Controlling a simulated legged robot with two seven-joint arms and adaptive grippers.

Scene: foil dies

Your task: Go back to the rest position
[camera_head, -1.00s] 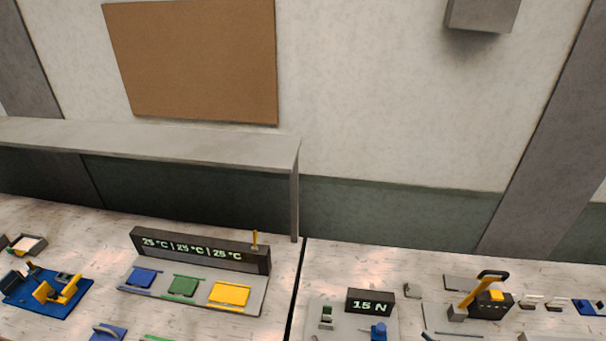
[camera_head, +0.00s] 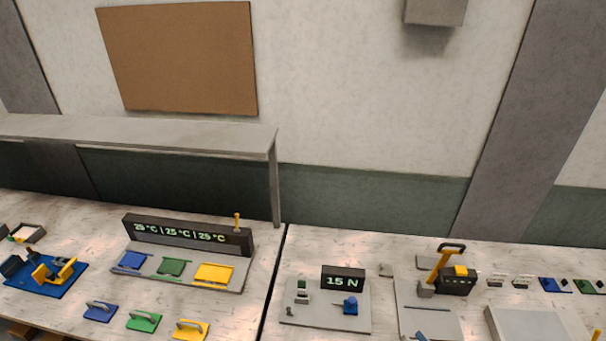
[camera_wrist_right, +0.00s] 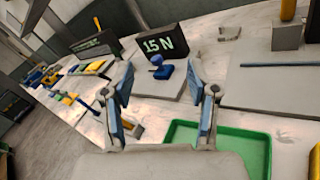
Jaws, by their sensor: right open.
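My right gripper (camera_wrist_right: 163,110) shows in the right wrist view, with its two fingers spread apart and nothing between them. It is above the bench, in front of the grey plate with the "15 N" display (camera_wrist_right: 160,42). That display also shows in the head view (camera_head: 343,280). Neither gripper shows in the head view. My left gripper is in no view.
A station with blue, green and yellow plates has a temperature display (camera_head: 187,233). Handled dies, including a green one (camera_head: 144,321), lie in front. A yellow-handled press (camera_head: 452,272) stands right. A green tray (camera_wrist_right: 225,145) lies near the right gripper. A shelf (camera_head: 140,132) overhangs the left bench.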

